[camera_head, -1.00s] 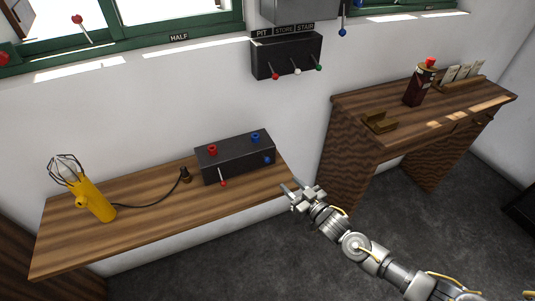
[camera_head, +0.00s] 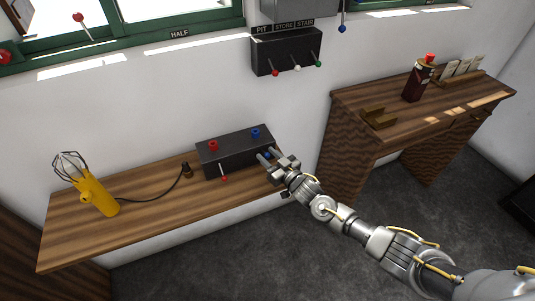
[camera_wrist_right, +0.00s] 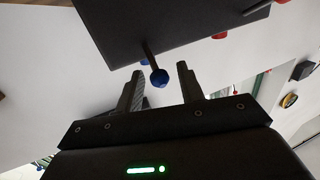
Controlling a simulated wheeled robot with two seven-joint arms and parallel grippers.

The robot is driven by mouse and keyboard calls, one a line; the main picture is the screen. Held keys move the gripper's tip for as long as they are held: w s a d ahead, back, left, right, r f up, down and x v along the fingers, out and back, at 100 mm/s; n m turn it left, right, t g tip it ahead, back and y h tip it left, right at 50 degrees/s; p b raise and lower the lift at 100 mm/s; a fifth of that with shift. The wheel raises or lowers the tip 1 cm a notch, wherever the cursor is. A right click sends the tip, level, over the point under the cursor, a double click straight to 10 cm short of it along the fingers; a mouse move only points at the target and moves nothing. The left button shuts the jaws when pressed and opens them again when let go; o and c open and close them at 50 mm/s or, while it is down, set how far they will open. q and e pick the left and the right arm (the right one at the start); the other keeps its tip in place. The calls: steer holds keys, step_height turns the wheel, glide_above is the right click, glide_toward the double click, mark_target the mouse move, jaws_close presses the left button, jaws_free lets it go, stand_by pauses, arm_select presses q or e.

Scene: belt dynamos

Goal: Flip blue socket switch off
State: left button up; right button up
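A dark socket box (camera_head: 232,160) stands at the right end of the wooden wall shelf, with a red socket (camera_head: 213,145) and a blue socket (camera_head: 255,132) on top. A lever with a red ball (camera_head: 223,179) is on its front left. My right gripper (camera_head: 266,156) is open; contact with the lever is not visible. My left gripper is out of view.
A wall panel (camera_head: 287,52) with several levers hangs above. A desk (camera_head: 400,125) with a dark red bottle (camera_head: 417,80) stands right.

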steer(key=shift+w+a, duration=0.25)
steer(key=shift+w, duration=0.1)
jaws_close()
steer(key=f+b, duration=0.1)
steer(key=b, duration=0.2)
steer(key=shift+s+f+t+y, duration=0.1)
steer(key=shift+t+y, duration=0.2)
steer(key=shift+t, duration=0.1)
steer(key=shift+b, duration=0.55)
steer(key=shift+r, duration=0.3)
jaws_free()
steer(key=shift+s+d, duration=0.1)
